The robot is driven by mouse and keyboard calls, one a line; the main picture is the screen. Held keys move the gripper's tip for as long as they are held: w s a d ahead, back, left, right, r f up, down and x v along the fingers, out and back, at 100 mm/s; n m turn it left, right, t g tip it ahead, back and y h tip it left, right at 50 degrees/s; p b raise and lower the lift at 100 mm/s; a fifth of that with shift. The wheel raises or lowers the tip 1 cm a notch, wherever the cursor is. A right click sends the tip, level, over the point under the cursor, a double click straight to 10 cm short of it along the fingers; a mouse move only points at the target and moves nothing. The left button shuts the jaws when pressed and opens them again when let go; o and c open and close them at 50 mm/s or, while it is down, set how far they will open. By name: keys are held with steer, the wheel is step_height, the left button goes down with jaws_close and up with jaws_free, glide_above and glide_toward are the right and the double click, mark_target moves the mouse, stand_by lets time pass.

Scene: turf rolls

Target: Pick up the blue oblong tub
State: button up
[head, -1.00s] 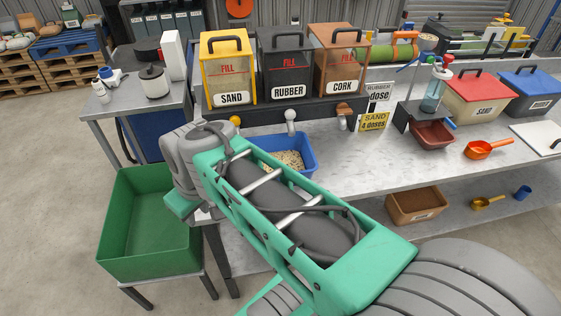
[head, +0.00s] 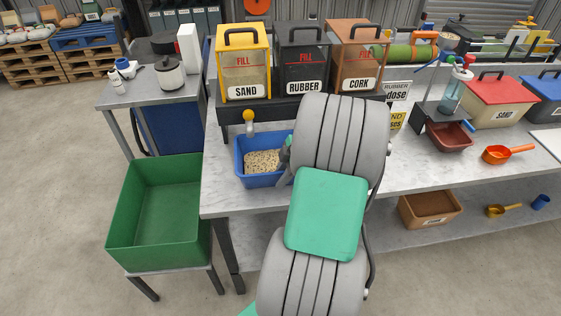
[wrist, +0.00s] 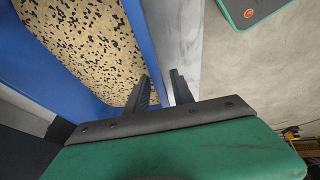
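The blue oblong tub (head: 262,172) stands on the grey bench below the sand and rubber dispensers. It holds tan granules with dark flecks. My arm hides its right end in the head view. In the wrist view the tub's blue wall (wrist: 146,40) runs down toward my gripper (wrist: 160,76). The two dark fingers are apart. One finger is on the granule side of the wall and the other is on the outer side, over grey. A gap shows between the wall and the outer finger. Whether the other finger touches the wall is unclear.
Yellow sand (head: 243,62), black rubber (head: 301,62) and brown cork (head: 356,60) dispensers stand behind the tub. A green bin (head: 160,215) is at the bench's left end. A dark red tray (head: 449,137) and orange scoop (head: 496,154) lie to the right.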

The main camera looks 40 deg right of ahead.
steer(key=shift+w+a+f, duration=0.15)
steer(key=shift+f, duration=0.3)
steer(key=shift+c, duration=0.4)
jaws_close()
steer(key=shift+r, duration=0.1)
stand_by(0.6)
